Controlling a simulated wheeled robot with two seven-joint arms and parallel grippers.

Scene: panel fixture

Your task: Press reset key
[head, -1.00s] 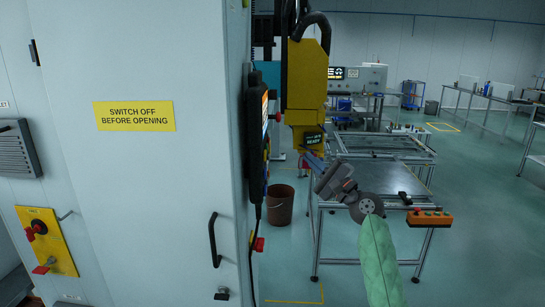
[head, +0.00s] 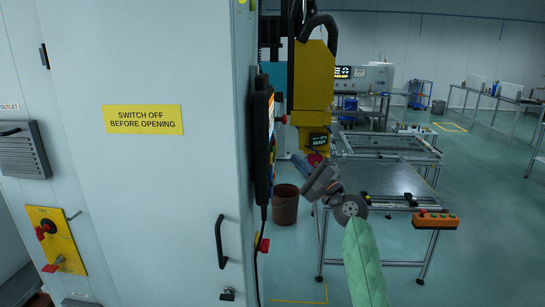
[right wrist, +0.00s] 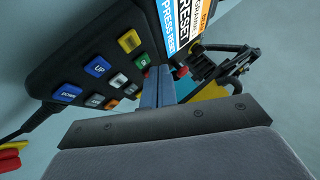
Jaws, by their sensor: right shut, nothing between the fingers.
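The black key pendant (head: 263,140) hangs on the side of the grey cabinet, edge-on in the head view. In the right wrist view the pendant (right wrist: 100,60) shows several coloured keys, including a blue DOWN key (right wrist: 69,92), a blue UP key (right wrist: 98,66) and a yellow key (right wrist: 129,41). Its screen (right wrist: 183,35) shows part of the text "PRESS RESET". I cannot tell which key is the reset key. My right gripper (head: 297,158) is shut and empty, to the right of the pendant; its fingers (right wrist: 157,75) overlap the pendant's edge. Contact cannot be told. My left gripper is out of view.
The cabinet (head: 160,190) fills the left side, with a handle (head: 220,242) and a yellow switch plate (head: 57,240). A yellow machine head (head: 314,80) stands behind my right gripper. A bench (head: 390,180) with an orange button box (head: 435,220) is on the right.

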